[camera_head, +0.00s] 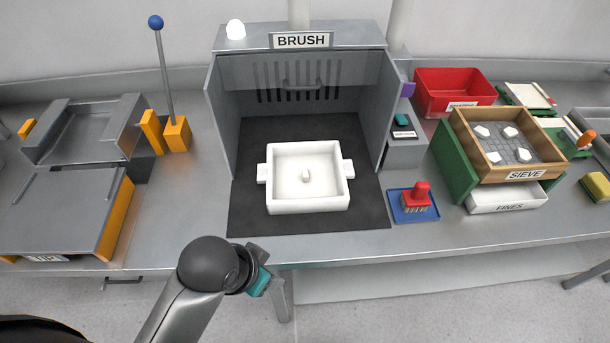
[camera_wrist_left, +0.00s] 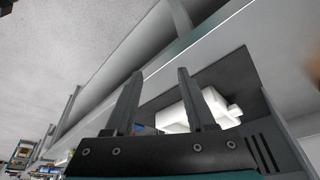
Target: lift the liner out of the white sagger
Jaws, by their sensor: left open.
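The white sagger (camera_head: 308,204) is a square box with a lug on each side. It stands on a dark mat inside the BRUSH booth. Inside it, a pale liner floor (camera_head: 325,184) with a small central knob (camera_head: 306,175) shows; the boundary between liner and sagger is hard to tell. My left gripper (camera_head: 264,282) is in front of the bench edge, below and apart from the sagger. In the left wrist view its two fingers (camera_wrist_left: 158,80) are spread and empty, with the white sagger (camera_wrist_left: 208,108) partly visible beyond them. My right gripper is not in view.
The BRUSH booth (camera_head: 298,85) has walls left, right and behind, open in front. A red-handled brush (camera_head: 416,193) on a blue pad stands right of the mat (camera_head: 255,215). The SIEVE box (camera_head: 510,150) and red bin (camera_head: 450,90) are further right. An orange-sided fixture (camera_head: 65,212) stands left.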

